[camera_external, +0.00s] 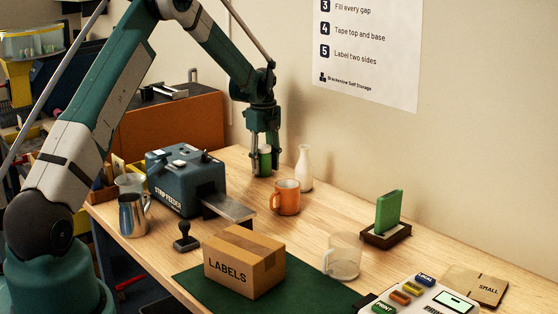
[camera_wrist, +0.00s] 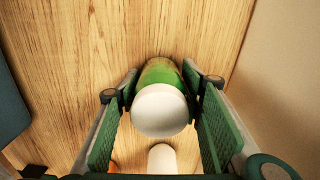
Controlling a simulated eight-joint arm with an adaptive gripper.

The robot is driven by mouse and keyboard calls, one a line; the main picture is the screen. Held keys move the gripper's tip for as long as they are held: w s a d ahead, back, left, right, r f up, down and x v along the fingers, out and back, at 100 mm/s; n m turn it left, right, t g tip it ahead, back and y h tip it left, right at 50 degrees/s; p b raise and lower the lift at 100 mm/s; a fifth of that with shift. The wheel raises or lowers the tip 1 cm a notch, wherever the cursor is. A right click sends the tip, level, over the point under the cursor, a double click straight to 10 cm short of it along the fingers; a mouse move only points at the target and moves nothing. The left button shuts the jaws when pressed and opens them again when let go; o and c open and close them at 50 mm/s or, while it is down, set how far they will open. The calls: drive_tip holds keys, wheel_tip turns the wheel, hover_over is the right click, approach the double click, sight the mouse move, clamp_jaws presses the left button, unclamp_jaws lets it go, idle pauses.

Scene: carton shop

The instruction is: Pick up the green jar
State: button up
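The green jar (camera_external: 265,159) stands upright on the wooden table near the back wall, between the fingers of my gripper (camera_external: 265,171). In the wrist view I look down on its round white lid (camera_wrist: 159,110), with the green body (camera_wrist: 160,73) showing beyond. My gripper (camera_wrist: 160,88) has one green-padded finger on each side of the jar. Narrow gaps show beside the lid, so the gripper looks open around it. Contact lower on the jar is hard to make out. The fingertips are down near the table top.
A white bottle (camera_external: 305,169) and an orange mug (camera_external: 286,198) stand close to the right of my gripper. The blue strip feeder (camera_external: 172,187) is to the left. A LABELS carton (camera_external: 243,265), a clear mug (camera_external: 343,259) and a green block in a holder (camera_external: 389,211) are nearer the front and right.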

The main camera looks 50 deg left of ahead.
sight(264, 146)
drive_tip(key=c, duration=0.5)
drive_tip(key=shift+r, duration=5)
